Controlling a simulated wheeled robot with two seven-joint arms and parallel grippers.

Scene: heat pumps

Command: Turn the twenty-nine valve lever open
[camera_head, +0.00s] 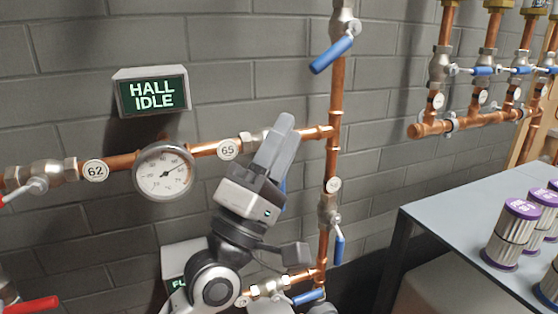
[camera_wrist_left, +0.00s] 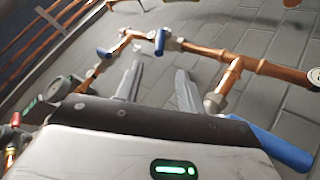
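My left gripper (camera_head: 281,128) is raised in front of the copper pipes, fingers pointing up. In the left wrist view its two fingers (camera_wrist_left: 158,72) are apart with nothing between them. I cannot read a tag 29; the tag on the vertical pipe (camera_head: 334,184) is too small to read. Blue valve levers show at the top of that pipe (camera_head: 331,55), lower on it (camera_head: 339,248) and at the bottom (camera_head: 308,296). Another blue lever (camera_head: 283,185) is mostly hidden behind the gripper. A large blue lever (camera_wrist_left: 270,148) shows right of the fingers in the wrist view. My right gripper is not in view.
A round gauge (camera_head: 164,171) sits between tags 62 (camera_head: 95,170) and 65 (camera_head: 228,149). A HALL IDLE sign (camera_head: 152,94) hangs above. Red levers (camera_head: 32,305) are at left. A manifold (camera_head: 470,122) and a grey table (camera_head: 450,215) with purple-topped cylinders (camera_head: 511,235) stand at right.

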